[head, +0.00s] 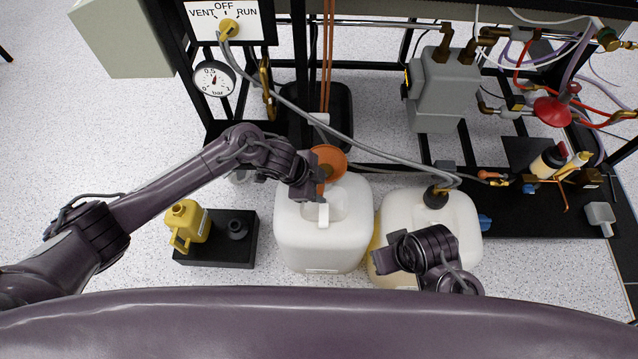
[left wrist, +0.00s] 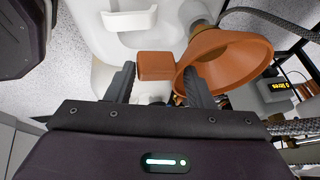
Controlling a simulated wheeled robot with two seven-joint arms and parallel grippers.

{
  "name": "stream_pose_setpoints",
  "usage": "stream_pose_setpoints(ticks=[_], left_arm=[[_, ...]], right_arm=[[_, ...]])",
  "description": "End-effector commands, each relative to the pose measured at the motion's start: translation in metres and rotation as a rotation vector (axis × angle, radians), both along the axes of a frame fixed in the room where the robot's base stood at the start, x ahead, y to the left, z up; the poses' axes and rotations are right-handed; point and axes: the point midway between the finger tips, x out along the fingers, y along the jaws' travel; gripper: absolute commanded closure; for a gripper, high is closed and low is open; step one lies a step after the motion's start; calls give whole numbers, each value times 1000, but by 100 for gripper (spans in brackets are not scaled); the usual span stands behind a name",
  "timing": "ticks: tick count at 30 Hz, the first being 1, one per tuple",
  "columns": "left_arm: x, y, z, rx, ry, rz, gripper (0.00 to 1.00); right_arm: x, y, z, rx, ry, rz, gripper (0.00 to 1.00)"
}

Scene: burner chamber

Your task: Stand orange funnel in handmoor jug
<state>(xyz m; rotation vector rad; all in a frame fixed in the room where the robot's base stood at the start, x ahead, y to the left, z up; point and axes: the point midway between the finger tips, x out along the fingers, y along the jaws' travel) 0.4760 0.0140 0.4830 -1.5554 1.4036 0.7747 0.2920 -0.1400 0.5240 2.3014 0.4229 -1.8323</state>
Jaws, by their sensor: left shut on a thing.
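The orange funnel (head: 328,157) is over the back of the left white jug (head: 300,245), its wide mouth up. My left gripper (head: 318,188) is shut on the funnel's block-shaped grip, which shows between the two fingers (left wrist: 160,88) in the left wrist view. There the funnel's cone (left wrist: 232,55) lies beside the right finger. A second white jug (head: 462,235) stands to the right. I cannot read which jug is handmoor. My right gripper (head: 385,262) is over the second jug's front; its fingers are unclear.
A grey hose with a black cap (head: 436,197) enters the right jug. A black tray (head: 215,258) with a yellow can (head: 186,226) is at left. A black rack with a gauge (head: 214,78) and a grey pump unit (head: 440,90) stands behind. Speckled floor at far left is clear.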

Motion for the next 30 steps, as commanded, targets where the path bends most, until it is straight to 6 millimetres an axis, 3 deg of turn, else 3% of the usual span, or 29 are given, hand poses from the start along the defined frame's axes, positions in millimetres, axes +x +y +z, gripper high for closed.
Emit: stream_pose_setpoints(ticks=[30], left_arm=[[0, 0, -10, 0, 0, 0, 98]], right_arm=[[1, -3, -1, -9, -5, 7, 64]])
